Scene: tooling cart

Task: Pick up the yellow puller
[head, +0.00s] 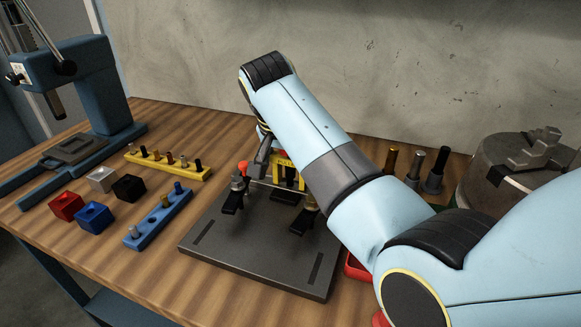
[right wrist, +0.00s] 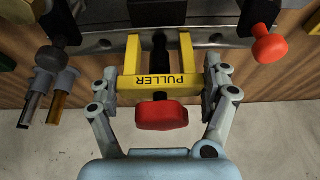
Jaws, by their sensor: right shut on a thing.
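The yellow puller (right wrist: 130,62) is upside down in the right wrist view, with dark lettering on its crossbar, two yellow legs and a red knob (right wrist: 161,114). In the head view, part of the puller (head: 290,172) shows over the back of the dark plate, partly hidden by my right arm. My right gripper (right wrist: 163,84) is shut on the puller, one finger at each end of the crossbar. Whether the puller touches the plate is unclear. My left gripper is not in view.
The dark plate (head: 225,258) carries clamps, one with an orange-red knob (head: 243,168). Left of it are a blue peg rack (head: 150,232), a yellow peg rack (head: 185,172) and several coloured blocks. A blue press (head: 85,85) stands far left. A round metal chuck (head: 492,175) stands at right.

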